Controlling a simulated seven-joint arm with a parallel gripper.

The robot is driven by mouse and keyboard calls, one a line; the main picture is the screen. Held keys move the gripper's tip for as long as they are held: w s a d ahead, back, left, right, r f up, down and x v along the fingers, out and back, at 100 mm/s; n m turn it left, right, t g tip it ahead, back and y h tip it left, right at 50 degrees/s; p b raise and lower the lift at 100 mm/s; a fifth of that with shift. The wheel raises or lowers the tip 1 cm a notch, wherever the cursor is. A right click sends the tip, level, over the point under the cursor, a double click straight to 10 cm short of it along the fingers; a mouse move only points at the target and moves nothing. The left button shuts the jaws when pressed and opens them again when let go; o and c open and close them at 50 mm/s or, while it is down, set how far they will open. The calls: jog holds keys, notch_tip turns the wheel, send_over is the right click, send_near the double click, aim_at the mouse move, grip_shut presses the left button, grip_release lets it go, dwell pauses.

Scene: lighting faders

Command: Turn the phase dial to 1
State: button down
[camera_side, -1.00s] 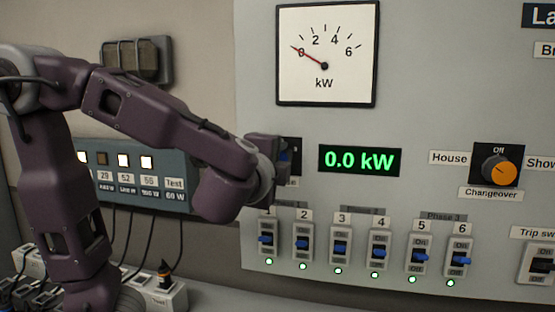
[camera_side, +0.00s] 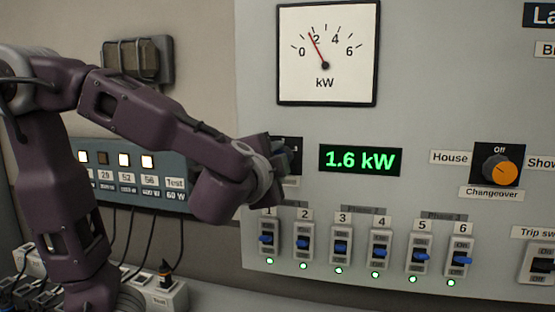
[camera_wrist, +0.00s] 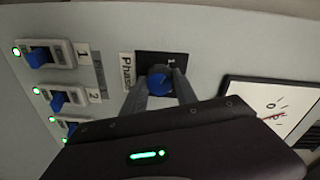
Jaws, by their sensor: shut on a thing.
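The phase dial (camera_wrist: 158,77) is a round blue knob on a dark square plate, beside a label reading "Phase" in the wrist view. My gripper (camera_wrist: 160,88) is shut on the dial, one finger on each side of it. The dial's exact pointer direction is hard to read. The display (camera_side: 360,160) reads 1.6 kW, and the meter needle (camera_side: 317,49) stands just below 2.
Several numbered blue switches (camera_side: 342,248) with lit green lamps sit below the dial. The orange changeover knob (camera_side: 498,171) is at the right, with a trip switch (camera_side: 542,264) below it. A teal box (camera_side: 130,180) with lit buttons stands behind my arm.

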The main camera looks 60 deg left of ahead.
jog(key=c, duration=1)
grip_release()
jog(key=shift+o, duration=0.2)
jog(key=v, duration=0.7)
